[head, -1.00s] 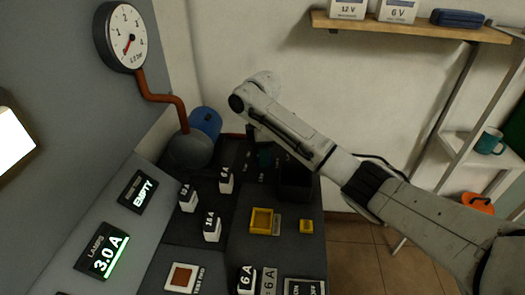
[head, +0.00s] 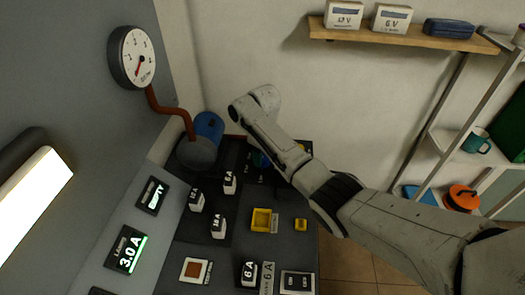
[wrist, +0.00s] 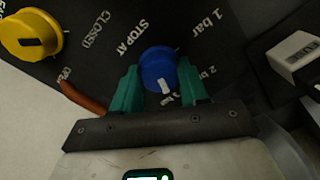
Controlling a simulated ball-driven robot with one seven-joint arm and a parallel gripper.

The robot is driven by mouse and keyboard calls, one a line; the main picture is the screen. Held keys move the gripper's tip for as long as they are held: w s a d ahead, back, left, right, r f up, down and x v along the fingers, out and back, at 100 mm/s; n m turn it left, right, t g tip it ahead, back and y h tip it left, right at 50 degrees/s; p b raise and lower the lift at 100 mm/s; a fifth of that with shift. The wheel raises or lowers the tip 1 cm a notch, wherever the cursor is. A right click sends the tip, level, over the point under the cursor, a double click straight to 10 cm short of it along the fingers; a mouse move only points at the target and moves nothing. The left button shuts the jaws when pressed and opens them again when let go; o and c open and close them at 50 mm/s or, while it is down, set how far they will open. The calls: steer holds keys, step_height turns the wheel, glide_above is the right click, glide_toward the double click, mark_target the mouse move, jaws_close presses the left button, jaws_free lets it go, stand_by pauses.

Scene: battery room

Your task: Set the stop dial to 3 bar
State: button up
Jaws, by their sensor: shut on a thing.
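The blue stop dial (wrist: 158,68) sits on a dark panel lettered "STOP AT" in the wrist view, with "1 bar" and "2 bar" marks to its right. Its white pointer faces down in the picture, toward a partly hidden label that seems to read 3 bar. My gripper (wrist: 158,82) has teal fingers on both sides of the dial and is shut on it.
A yellow knob (wrist: 30,34) is near "CLOSED" lettering. A white fuse block (wrist: 296,58) stands to the right. A blue tank (head: 208,128) and red-brown pipe (head: 170,108) stand behind the panel. A wooden shelf (head: 400,37) hangs on the wall.

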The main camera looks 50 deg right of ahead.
steer(key=shift+r+m+p, duration=0.1)
steer(key=shift+m+p, duration=0.25)
steer(key=shift+m, duration=0.25)
steer(key=o, duration=1.1)
steer(key=shift+c, duration=0.2)
step_height(320, 180, up, 11)
steer(key=shift+d, duration=0.15)
steer(key=shift+f, duration=0.2)
